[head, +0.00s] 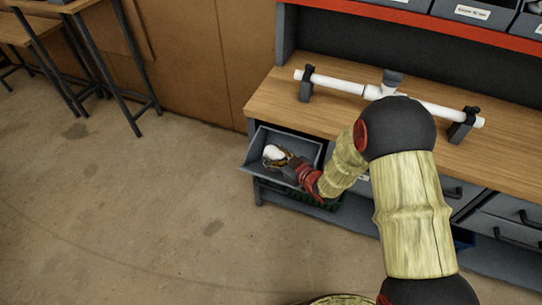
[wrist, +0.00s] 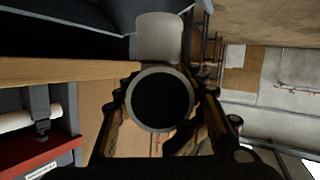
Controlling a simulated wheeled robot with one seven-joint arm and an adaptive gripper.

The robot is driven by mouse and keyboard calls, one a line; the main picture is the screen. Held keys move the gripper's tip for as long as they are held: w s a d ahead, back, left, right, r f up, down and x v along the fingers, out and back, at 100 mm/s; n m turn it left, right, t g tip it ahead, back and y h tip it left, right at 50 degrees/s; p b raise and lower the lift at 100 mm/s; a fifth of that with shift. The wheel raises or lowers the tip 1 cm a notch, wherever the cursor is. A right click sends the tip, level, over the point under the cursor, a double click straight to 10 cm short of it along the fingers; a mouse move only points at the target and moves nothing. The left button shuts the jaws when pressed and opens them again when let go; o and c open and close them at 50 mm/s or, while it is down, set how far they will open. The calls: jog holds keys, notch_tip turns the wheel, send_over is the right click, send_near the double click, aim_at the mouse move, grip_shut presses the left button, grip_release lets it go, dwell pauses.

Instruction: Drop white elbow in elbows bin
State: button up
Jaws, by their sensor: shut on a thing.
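The white elbow (wrist: 160,38) is a short pipe fitting with a dark round opening facing the wrist camera. My gripper (wrist: 160,105) is shut on it, with a finger on each side. In the head view the white elbow (head: 274,153) shows at the tip of my gripper (head: 283,163), over the mouth of a grey open bin (head: 258,181) at the left end of the workbench. I cannot read a label on this bin, so I cannot tell if it is the elbows bin. The bin's inside is partly hidden by my gripper and arm.
A wooden workbench (head: 280,98) carries a white pipe (head: 335,83) with a tee in dark clamps. Grey drawers (head: 510,216) sit under its right side. Labelled grey bins (head: 474,14) stand on the red-edged shelf above. Wooden tables (head: 45,30) stand far left. The floor in front is clear.

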jog(key=w+d+f+b, duration=0.1)
jog(key=w+f+b, duration=0.2)
jog(key=f, duration=0.1)
jog(key=shift+w+d+f, duration=0.2)
jog(key=shift+w+f, duration=0.15)
jog(key=shift+w, duration=0.05)
jog(key=o, duration=1.8)
jog(key=shift+s, duration=0.1)
jog(key=v, duration=1.1)
jog(key=shift+s+d+r, duration=0.15)
jog(key=shift+s+d, duration=0.1)
jog(key=shift+s, duration=0.05)
